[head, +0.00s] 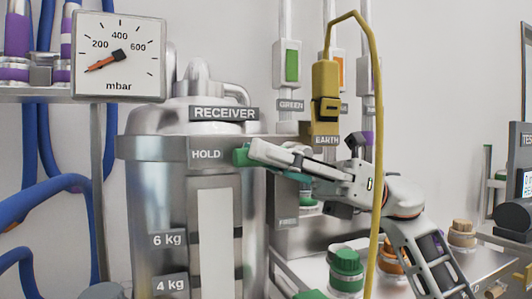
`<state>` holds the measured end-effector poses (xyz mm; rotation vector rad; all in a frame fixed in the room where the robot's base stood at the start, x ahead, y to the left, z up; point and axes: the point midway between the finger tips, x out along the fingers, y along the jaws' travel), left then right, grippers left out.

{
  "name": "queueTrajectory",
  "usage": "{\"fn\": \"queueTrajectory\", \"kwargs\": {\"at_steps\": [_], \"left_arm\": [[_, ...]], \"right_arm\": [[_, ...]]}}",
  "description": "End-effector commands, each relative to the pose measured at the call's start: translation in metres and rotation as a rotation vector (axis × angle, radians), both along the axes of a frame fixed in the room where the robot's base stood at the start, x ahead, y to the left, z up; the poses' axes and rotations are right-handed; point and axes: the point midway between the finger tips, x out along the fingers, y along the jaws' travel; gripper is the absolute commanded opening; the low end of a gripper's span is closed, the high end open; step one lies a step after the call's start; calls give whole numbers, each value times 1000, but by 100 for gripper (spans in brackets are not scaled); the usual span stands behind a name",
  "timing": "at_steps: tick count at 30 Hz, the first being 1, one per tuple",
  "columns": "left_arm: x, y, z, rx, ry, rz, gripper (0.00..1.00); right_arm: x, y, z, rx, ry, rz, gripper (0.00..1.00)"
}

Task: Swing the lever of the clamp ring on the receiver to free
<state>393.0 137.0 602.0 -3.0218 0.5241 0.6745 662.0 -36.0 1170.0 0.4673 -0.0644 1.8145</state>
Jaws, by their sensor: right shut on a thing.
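The receiver (160,205) is a large shiny metal vessel left of the middle, with a RECEIVER plate (224,113) near its top. The clamp ring (140,148) runs around its upper part and carries a HOLD label (206,154). My right gripper (250,156) reaches in from the right and is shut on the green lever grip (240,157), just right of the HOLD label. The fingers hide most of the lever. My left gripper is not in view.
A yellow cable (378,150) hangs in front of my right arm from the yellow EARTH clamp (325,90). A mbar gauge (119,57) is at upper left, beside blue hoses (46,110). Green-capped (346,262) and orange-capped items stand on the lower right bench.

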Motion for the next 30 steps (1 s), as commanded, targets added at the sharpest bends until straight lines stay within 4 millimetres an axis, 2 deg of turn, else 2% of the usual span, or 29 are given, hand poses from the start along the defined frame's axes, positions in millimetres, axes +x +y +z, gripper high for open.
{"fn": "queueTrajectory", "kwargs": {"at_steps": [4, 12, 24, 25, 27, 30], "left_arm": [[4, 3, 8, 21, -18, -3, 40], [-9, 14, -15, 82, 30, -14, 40], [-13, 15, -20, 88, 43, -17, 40], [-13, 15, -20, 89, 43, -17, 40], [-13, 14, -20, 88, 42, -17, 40], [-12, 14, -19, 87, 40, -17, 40]], "right_arm": [[-2, -1, 0, -113, -43, -6, 0], [-1, -3, -13, -297, -101, -2, 0], [1, -4, -20, -326, -105, 1, 0], [1, -4, -20, -325, -105, 1, 19], [1, -4, -20, -325, -105, 1, 34], [1, -4, -20, -325, -105, 1, 34]]}}
